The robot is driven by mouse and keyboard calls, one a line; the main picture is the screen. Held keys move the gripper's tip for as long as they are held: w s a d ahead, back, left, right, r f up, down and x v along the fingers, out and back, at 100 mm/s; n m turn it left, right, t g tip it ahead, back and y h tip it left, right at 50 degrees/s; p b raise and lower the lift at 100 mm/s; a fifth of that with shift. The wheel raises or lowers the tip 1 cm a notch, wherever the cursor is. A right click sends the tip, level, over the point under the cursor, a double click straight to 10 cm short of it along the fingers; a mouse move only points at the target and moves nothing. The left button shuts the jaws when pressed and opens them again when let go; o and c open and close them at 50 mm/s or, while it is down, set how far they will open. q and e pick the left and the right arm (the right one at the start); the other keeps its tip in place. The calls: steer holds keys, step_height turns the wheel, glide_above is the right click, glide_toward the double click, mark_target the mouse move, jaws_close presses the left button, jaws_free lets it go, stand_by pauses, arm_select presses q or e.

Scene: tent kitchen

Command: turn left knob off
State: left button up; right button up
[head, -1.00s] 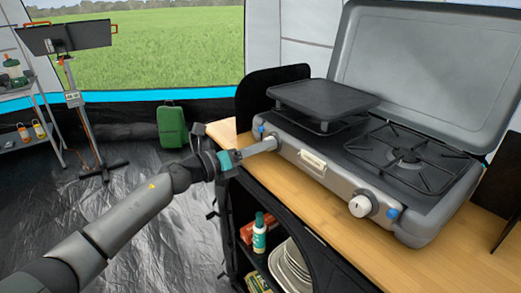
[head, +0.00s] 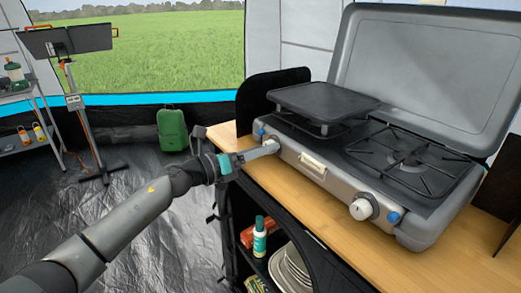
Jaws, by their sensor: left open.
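The grey camping stove (head: 335,178) stands on the wooden counter with its lid raised. Its left knob is hidden behind my left gripper (head: 274,146), which is at the left end of the stove's front panel. The gripper's fingers reach to where the knob sits; I cannot tell whether they touch it. The gripper is open. The white right knob (head: 363,208) shows clearly on the front panel, with a blue button (head: 394,218) beside it. My right gripper is not in view.
A black griddle plate (head: 323,101) covers the left burner; the right burner (head: 408,160) is bare. The wooden counter (head: 300,206) is clear in front of the stove. Below it, a shelf holds a bottle (head: 259,237) and plates (head: 288,268). A green case (head: 172,129) stands on the floor.

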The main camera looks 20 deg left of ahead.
arm_select(q)
steer(key=shift+s+a, duration=0.35)
steer(key=shift+s, duration=0.1)
steer(key=p+v, duration=0.1)
steer(key=v, duration=1.3)
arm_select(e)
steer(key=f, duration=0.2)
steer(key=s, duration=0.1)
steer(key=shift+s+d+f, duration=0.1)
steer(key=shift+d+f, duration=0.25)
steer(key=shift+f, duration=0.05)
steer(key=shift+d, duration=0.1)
